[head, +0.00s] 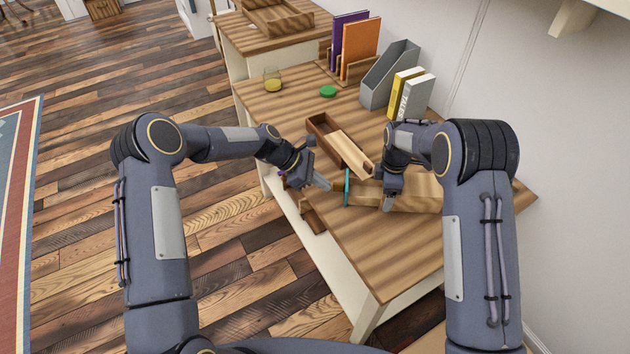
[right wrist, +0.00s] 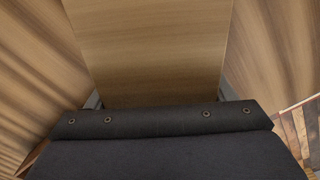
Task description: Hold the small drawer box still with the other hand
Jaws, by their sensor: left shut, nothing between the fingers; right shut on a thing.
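The small drawer box (head: 420,192), pale striped wood, lies on the table in the head view. A thin teal piece (head: 347,187) stands at its left end. My right gripper (head: 388,205) is shut on the box from above. In the right wrist view a wooden surface (right wrist: 150,50) runs up from between the fingers, and the fingertips are hidden. My left gripper (head: 324,185) is shut and empty, left of the teal piece and apparently apart from it, near the table's left edge.
Behind the box is a long open wooden box (head: 318,128) with a pale board across it. The tabletop's near part (head: 385,250) is clear.

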